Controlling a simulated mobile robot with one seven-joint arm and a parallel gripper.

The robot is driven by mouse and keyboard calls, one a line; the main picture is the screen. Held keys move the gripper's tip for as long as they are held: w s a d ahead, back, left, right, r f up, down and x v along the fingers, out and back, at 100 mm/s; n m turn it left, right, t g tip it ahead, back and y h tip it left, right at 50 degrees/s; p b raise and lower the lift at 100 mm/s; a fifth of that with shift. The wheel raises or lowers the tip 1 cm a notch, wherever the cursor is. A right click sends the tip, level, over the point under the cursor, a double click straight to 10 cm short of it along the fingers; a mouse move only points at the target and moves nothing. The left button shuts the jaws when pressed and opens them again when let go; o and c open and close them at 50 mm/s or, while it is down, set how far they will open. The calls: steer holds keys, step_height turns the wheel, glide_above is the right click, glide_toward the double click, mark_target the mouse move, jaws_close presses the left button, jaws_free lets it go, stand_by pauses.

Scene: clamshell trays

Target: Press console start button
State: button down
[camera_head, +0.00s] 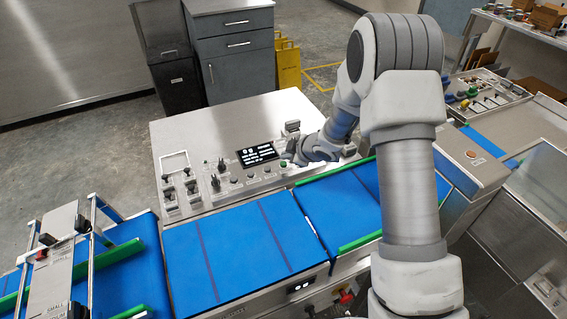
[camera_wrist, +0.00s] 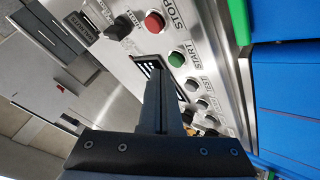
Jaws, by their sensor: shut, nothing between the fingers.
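In the wrist view, the green start button (camera_wrist: 176,59) sits on the steel console panel beside its START label. The red stop button (camera_wrist: 153,22) is just above it. My gripper (camera_wrist: 157,76) is shut and empty, with its fingertips beside and below the start button in the picture; I cannot tell the height gap. In the head view, my gripper (camera_head: 290,156) hangs over the console (camera_head: 220,130) at the right of its dark display (camera_head: 257,154). A green button (camera_head: 284,163) shows near the fingertips there; I cannot tell whether it is the start button.
A black selector knob (camera_wrist: 118,28) stands near the stop button. The blue conveyor (camera_head: 240,250) with a green guide rail (camera_head: 360,241) runs along the console's front edge.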

steer(key=shift+f, duration=0.1)
stand_by(0.6)
steer(key=shift+f+b, duration=0.35)
steer(key=shift+b, duration=0.05)
steer(key=shift+f+b, duration=0.35)
steer(key=shift+f, duration=0.05)
stand_by(0.5)
steer(key=shift+r, duration=0.1)
steer(key=shift+r+p, duration=0.75)
steer(key=shift+p, duration=0.05)
step_height(320, 180, up, 5)
steer(key=p, duration=0.4)
stand_by(0.9)
